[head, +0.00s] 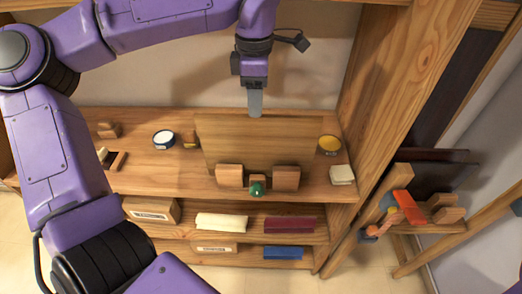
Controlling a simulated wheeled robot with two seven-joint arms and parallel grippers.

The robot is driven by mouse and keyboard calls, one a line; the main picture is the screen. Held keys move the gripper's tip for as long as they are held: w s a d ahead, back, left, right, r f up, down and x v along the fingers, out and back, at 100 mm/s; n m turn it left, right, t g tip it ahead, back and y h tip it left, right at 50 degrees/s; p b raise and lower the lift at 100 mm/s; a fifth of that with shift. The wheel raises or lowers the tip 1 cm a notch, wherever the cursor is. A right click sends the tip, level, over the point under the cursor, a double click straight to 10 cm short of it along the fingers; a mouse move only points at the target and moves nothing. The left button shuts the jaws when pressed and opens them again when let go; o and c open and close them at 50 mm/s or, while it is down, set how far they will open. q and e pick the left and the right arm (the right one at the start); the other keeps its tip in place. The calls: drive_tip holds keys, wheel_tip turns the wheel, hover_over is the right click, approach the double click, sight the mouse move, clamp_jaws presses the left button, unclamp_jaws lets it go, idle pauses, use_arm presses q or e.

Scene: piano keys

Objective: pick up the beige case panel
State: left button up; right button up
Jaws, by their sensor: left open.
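The beige case panel (225,143) is a broad tan wooden board standing on the shelf top, leaning slightly, with blocks in front of its lower edge. My left gripper (255,108) points down at the panel's top edge, a little right of its middle. Its fingers show as one grey shape seen edge-on. I cannot tell whether they touch the panel or straddle its edge. The panel is not visibly lifted. My right gripper is not in view.
Two wooden blocks (229,176) (286,178) and a green item (257,189) stand before the panel. A blue-rimmed tin (163,139) is left, a yellow tin (329,144) and pale block (342,174) right. A thick wooden post (400,80) bounds the right side.

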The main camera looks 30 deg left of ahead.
sight(258, 124)
use_arm(q)
wheel_tip(258, 124, down, 7)
drive_tip(key=shift+w+d+f+p, duration=0.15)
drive_tip(key=shift+p, duration=0.5)
drive_tip(key=shift+w+f, duration=0.15)
clamp_jaws()
idle(0.8)
